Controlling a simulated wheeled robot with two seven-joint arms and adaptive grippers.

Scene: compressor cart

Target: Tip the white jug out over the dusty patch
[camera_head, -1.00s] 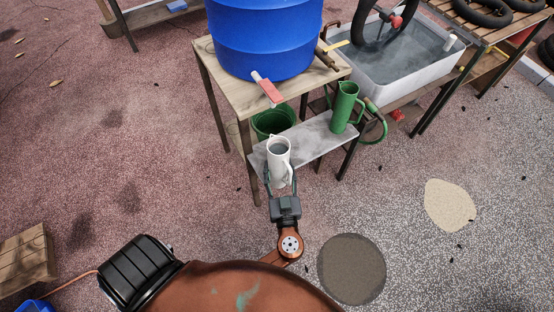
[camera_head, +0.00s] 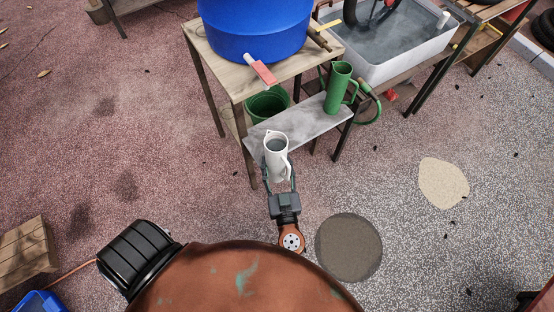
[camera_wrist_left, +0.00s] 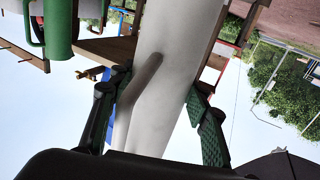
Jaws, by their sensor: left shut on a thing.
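The white jug (camera_head: 275,163) is upright in front of the grey shelf, open top up, with a greyish inside. My left gripper (camera_head: 280,184) is shut on it, a finger on each side. In the left wrist view the jug (camera_wrist_left: 165,75) fills the middle between the green-padded fingers (camera_wrist_left: 157,125). I cannot tell whether its base touches the shelf. A pale, sandy round patch (camera_head: 443,183) lies on the ground at the right. A dark grey round patch (camera_head: 348,247) lies nearer, right of my left wrist. My right gripper does not show clearly.
A green jug (camera_head: 339,91) stands on the grey shelf (camera_head: 305,123). A blue barrel (camera_head: 255,25) with a red-handled tap sits on the wooden table above. A green bucket (camera_head: 267,103) is beneath. A water trough (camera_head: 400,45) is behind. The ground around both patches is open.

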